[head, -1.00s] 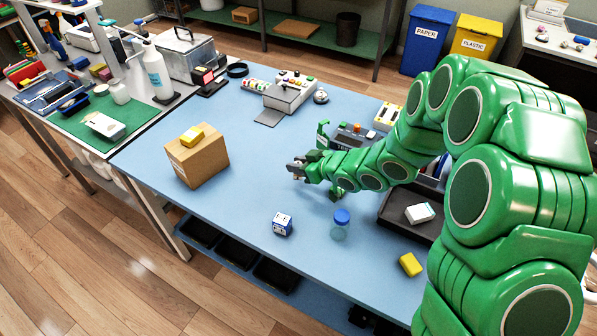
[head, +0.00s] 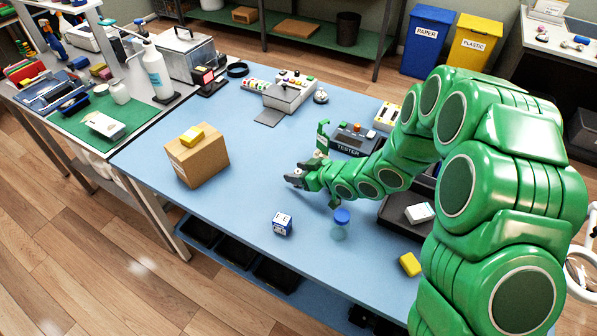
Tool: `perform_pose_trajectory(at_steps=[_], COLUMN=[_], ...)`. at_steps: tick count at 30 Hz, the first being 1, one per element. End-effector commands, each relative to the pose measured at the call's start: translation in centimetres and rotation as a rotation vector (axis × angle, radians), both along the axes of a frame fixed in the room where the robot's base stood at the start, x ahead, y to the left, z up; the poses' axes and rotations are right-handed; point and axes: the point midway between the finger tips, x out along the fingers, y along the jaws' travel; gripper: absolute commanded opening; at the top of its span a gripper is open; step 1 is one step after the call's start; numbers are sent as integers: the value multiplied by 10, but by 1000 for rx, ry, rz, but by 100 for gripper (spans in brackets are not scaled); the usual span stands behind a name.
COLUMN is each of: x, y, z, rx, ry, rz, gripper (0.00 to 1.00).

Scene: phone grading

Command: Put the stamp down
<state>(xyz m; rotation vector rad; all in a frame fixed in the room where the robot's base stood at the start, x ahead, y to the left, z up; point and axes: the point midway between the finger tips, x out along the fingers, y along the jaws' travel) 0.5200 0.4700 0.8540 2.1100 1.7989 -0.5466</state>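My gripper (head: 298,174) is low over the middle of the blue table (head: 245,200). Its two dark grey fingers look spread apart, with nothing clearly visible between them. I cannot make out a stamp at the gripper. A small dark and red item (head: 203,77), too small to identify surely, stands at the table's far left corner.
A brown carton (head: 197,160) with a yellow block (head: 192,135) on it stands left. A blue-and-white cube (head: 282,223), a blue-lidded jar (head: 341,226) and a yellow block (head: 410,264) are nearer. The tester (head: 350,142) stands behind my arm.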

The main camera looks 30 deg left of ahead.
Motion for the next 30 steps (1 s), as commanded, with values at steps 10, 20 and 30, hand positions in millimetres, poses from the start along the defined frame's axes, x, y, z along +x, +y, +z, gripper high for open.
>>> perform_pose_trajectory(at_steps=[10,20,30], x=[0,-4,-11], y=[0,-36,-77], z=[4,23,46], rx=[0,-2,1], ry=[-1,-3,-2], rz=[0,-3,-2], gripper=[54,54,54])
